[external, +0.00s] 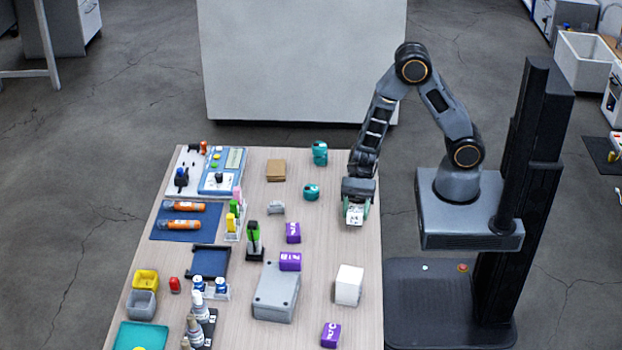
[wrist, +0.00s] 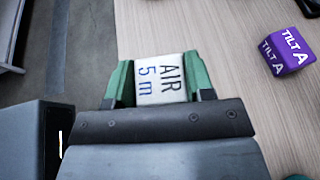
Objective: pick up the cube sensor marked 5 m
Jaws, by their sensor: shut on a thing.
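The cube sensor marked "AIR 5 m" (wrist: 160,79) is white with dark and blue lettering. In the wrist view it sits between the green-padded fingers of my gripper (wrist: 160,85), which is shut on it. In the external view my gripper (external: 356,212) is low at the right edge of the table, with the white cube (external: 354,214) between its fingers. I cannot tell whether the cube touches the table or is slightly above it.
Purple cubes stand nearby, one marked "TILT A" (wrist: 289,50). A white block (external: 349,285) and a grey box (external: 276,292) stand nearer the camera. Teal parts (external: 311,192) and a brown block (external: 276,170) lie to the left and back. The table's right edge is close.

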